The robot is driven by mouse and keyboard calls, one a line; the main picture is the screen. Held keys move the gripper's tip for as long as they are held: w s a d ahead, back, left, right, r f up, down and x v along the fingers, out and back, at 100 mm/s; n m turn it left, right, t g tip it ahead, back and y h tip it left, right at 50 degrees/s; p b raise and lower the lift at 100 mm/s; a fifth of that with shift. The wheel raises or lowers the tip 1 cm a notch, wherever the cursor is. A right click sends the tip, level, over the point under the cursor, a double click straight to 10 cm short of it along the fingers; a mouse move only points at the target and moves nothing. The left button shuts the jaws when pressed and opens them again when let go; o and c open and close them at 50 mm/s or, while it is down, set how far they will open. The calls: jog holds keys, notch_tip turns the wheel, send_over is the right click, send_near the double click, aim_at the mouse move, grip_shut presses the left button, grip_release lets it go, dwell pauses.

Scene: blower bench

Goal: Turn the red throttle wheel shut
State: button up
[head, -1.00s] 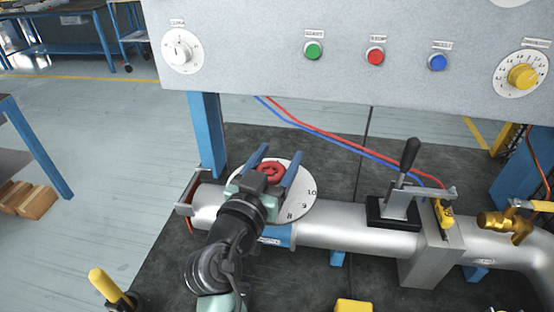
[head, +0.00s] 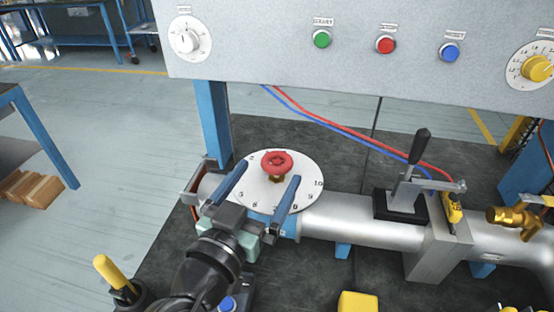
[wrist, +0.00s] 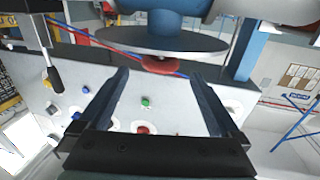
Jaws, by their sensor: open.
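The red throttle wheel (head: 277,164) stands on a short brass stem above a round white numbered dial (head: 255,195), on top of the silver pipe (head: 350,220). My gripper (head: 269,171) is open and empty, on the near side of the wheel. Its two blue fingers point at the wheel and spread to either side, with the tips around the level of the wheel. In the wrist view the red wheel (wrist: 162,65) shows beyond the fingertips, under the dial (wrist: 150,42), and nothing is between the fingers. I cannot tell which number the wheel points to.
A black-handled lever clamp (head: 408,190) stands on the pipe to the right, with a brass valve (head: 510,217) farther right. A grey panel (head: 290,20) with buttons and knobs hangs behind. A yellow-handled lever (head: 115,273) and a yellow block (head: 357,303) are near the front.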

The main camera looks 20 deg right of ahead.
jog(key=v, duration=0.4)
jog(key=shift+s+a, duration=0.15)
jog(key=w+a+r+n+t+y, duration=0.2)
jog(key=a+r+t+y, duration=0.15)
jog(key=r, duration=0.65)
jog(key=w+a+r+n+t+y, duration=0.1)
jog(key=a+r+n+t+y, duration=0.3)
jog(key=r, duration=0.6)
jog(key=s+a+r+n+t+y+p, duration=0.1)
jog(key=s+r+n+t+y, duration=0.2)
jog(key=r, duration=0.6)
jog(key=s+a+r+t+y+p, duration=0.15)
jog(key=s+r+t, duration=0.35)
jog(key=r, duration=0.5)
notch_tip(320, 180, up, 15)
jog(key=p, duration=1.5)
jog(key=shift+s+d+g+y+p, duration=0.25)
jog(key=shift+d+g+y+p, duration=0.1)
jog(key=shift+g+y, duration=0.1)
